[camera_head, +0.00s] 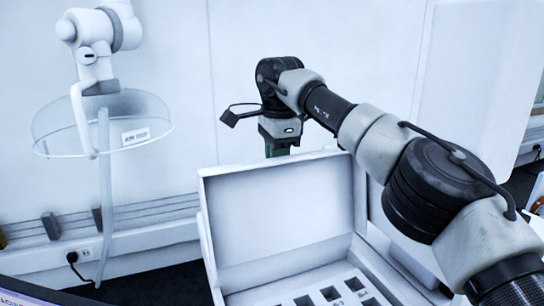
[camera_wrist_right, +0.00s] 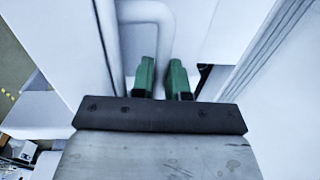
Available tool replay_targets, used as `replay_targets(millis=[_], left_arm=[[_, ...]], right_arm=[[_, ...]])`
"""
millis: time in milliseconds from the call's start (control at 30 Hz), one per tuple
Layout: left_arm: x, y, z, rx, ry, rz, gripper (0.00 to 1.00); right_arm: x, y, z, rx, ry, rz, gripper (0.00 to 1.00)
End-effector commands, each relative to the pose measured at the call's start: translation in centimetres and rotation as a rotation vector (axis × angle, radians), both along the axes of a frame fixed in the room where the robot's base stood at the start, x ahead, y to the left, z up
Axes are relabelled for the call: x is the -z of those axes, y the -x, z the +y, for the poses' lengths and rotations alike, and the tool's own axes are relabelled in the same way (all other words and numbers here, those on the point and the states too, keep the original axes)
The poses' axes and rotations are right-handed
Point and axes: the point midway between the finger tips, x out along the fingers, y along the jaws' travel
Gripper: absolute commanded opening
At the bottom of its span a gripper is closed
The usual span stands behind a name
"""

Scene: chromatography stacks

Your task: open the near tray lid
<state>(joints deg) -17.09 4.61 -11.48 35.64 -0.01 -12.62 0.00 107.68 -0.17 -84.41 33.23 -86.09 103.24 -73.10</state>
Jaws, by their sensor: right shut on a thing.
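The near tray (camera_head: 205,240) is a white box at the lower middle of the head view. Its white lid (camera_head: 280,208) stands up, raised well off the box, so the inside shows. My right gripper (camera_head: 277,148) is at the lid's upper edge, partly hidden behind it. In the right wrist view my right gripper's green fingers (camera_wrist_right: 162,82) are shut on the white lid handle (camera_wrist_right: 166,45), a looped bar. My left gripper is in neither view.
Inside the tray is a white insert (camera_head: 300,288) with several square slots. A white robot arm (camera_head: 95,50) and a clear labelled basin (camera_head: 85,125) on a stand are at the left. A white wall (camera_head: 300,40) with a rail is behind.

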Motion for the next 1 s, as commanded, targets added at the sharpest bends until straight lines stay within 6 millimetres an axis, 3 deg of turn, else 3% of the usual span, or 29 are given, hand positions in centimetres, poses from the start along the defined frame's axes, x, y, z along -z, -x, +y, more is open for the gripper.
replay_targets(millis=[33,633,667,800,1000], left_arm=[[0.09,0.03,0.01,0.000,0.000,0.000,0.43],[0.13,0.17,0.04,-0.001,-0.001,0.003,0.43],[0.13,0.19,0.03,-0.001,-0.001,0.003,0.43],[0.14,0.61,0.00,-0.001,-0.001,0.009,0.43],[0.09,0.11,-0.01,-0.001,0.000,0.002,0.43]], right_arm=[[0.82,-0.18,0.12,-0.006,0.005,0.012,0.00],[1.00,-0.54,-0.20,-0.009,0.009,0.023,0.00],[1.00,-0.54,-0.20,-0.009,0.009,0.023,0.17],[0.90,-0.53,-0.24,-0.007,0.008,0.023,0.39],[0.76,-0.55,-0.31,-0.004,0.006,0.021,0.40]])
